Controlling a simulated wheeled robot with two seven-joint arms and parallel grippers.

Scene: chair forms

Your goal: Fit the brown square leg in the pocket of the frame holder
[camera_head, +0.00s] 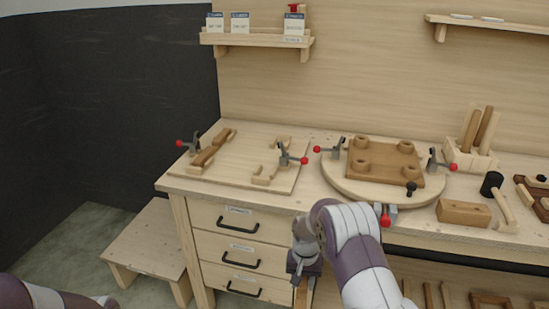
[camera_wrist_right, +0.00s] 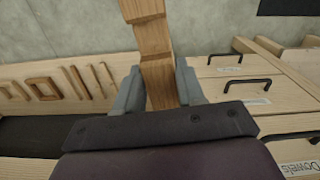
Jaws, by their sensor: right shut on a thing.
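My right gripper (camera_head: 303,280) hangs in front of the bench drawers. In the right wrist view my right gripper (camera_wrist_right: 158,88) is shut on the brown square leg (camera_wrist_right: 155,55), a notched wooden bar that sticks out beyond the fingers. Only a small bit of it shows in the head view. A pale board (camera_head: 232,176) with red-knobbed clamps lies on the bench's left half, with brown wooden pieces on it; it looks like the frame holder, but I cannot make out its pocket. The leg is well apart from it. My left arm shows at the bottom left; its gripper is out of view.
A round turntable (camera_head: 345,190) carries a square brown seat (camera_head: 383,163) between clamps. A wooden block (camera_head: 463,212), a mallet (camera_head: 497,195) and a rack of sticks (camera_head: 470,155) stand at right. A low step (camera_head: 150,250) is left of the drawers. Loose parts lie on the lower shelf.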

